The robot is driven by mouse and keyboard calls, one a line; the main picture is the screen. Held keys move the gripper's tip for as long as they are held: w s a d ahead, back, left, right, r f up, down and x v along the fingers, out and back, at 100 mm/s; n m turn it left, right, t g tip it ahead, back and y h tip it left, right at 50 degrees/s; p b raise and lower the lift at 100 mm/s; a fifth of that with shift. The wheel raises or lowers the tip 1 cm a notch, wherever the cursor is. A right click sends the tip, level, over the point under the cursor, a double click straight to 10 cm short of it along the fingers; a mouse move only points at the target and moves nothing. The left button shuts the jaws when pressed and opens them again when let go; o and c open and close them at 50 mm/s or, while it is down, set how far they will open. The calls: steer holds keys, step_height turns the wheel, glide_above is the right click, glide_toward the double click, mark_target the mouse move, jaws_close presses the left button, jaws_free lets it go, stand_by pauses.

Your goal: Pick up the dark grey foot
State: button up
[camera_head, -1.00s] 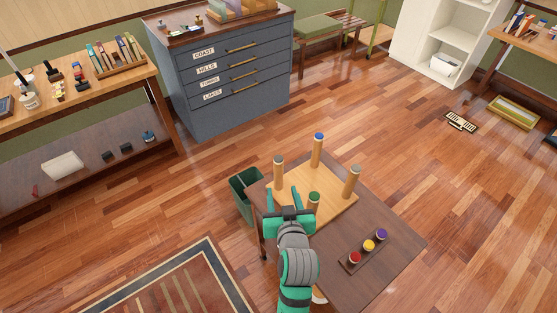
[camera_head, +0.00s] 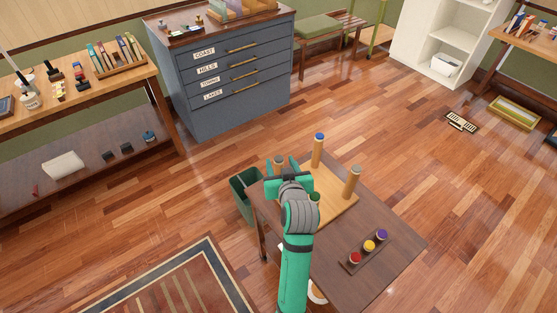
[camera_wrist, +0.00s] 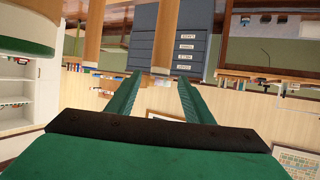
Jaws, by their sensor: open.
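An upside-down light-wood stool (camera_head: 335,205) lies on the dark table with its legs pointing up, each ending in a coloured foot. The left leg's greyish foot (camera_head: 279,159) appears to be the dark grey one; its shade is hard to tell. My gripper (camera_head: 281,167) is open at this leg, just in front of it, and partly hides it. In the wrist view, the leg's end (camera_wrist: 161,71) shows between and beyond the two spread fingers, apart from them. The blue foot (camera_head: 319,136), another greyish foot (camera_head: 355,169) and the green foot (camera_head: 314,196) are on the other legs.
A small tray (camera_head: 346,265) with red, yellow and purple pieces sits on the table (camera_head: 385,275) at the right. A green bin (camera_head: 240,204) stands on the floor left of the table. A blue-grey drawer cabinet (camera_head: 225,85) stands behind, with clear floor between.

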mark_target(279, 161)
steer(key=x, duration=0.4)
steer(key=shift+w+f, duration=0.1)
steer(key=shift+f, duration=0.15)
steer(key=shift+d, duration=0.15)
steer(key=c, duration=1.1)
